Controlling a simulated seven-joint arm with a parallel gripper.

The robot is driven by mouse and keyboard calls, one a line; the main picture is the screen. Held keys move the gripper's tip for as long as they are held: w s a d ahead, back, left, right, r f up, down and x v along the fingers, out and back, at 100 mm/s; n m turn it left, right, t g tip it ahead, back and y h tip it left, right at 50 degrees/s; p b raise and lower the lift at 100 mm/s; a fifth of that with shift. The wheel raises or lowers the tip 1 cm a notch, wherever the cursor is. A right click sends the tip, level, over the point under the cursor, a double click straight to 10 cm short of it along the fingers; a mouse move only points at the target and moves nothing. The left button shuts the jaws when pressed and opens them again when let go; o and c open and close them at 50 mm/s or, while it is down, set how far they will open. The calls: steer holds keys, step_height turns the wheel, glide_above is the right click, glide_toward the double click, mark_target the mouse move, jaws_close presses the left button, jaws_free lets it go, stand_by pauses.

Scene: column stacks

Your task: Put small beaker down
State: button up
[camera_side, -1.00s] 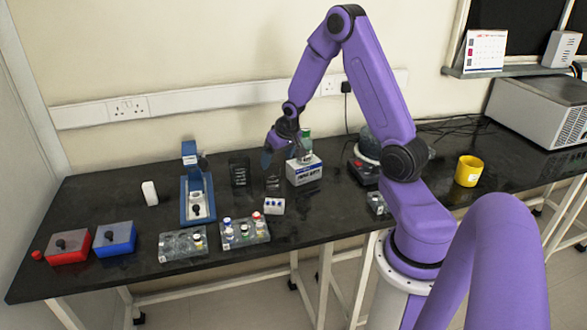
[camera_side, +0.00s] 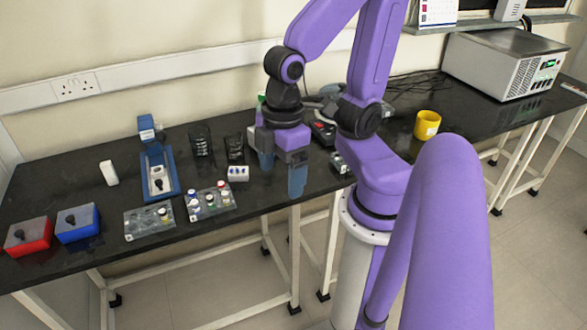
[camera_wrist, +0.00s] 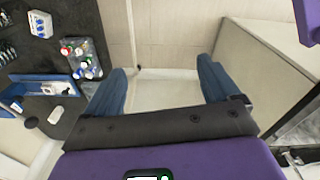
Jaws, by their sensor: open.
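The small beaker (camera_side: 234,149) is dark, clear glass and stands upright on the black bench, left of my gripper. A taller glass beaker (camera_side: 201,140) stands to its left. My gripper (camera_side: 282,172) points down near the bench's front edge, with its blue fingers apart and nothing between them. In the wrist view my open gripper (camera_wrist: 162,72) shows pale floor between its fingers. My gripper is apart from the small beaker, which I cannot make out clearly in the wrist view.
A white block (camera_side: 238,174) sits in front of the small beaker. Racks of capped vials (camera_side: 208,201) and a blue stand (camera_side: 158,175) are further left. A yellow cup (camera_side: 427,125) stands at right. The black bench (camera_side: 105,205) has bare room at left.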

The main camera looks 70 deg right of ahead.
steer(key=shift+s+d+r+n, duration=0.1)
steer(key=shift+s+n, duration=0.2)
steer(key=shift+s, duration=0.3)
steer(key=shift+s+d+r+n, duration=0.1)
steer(key=shift+s+n, duration=0.2)
steer(key=shift+s, duration=0.3)
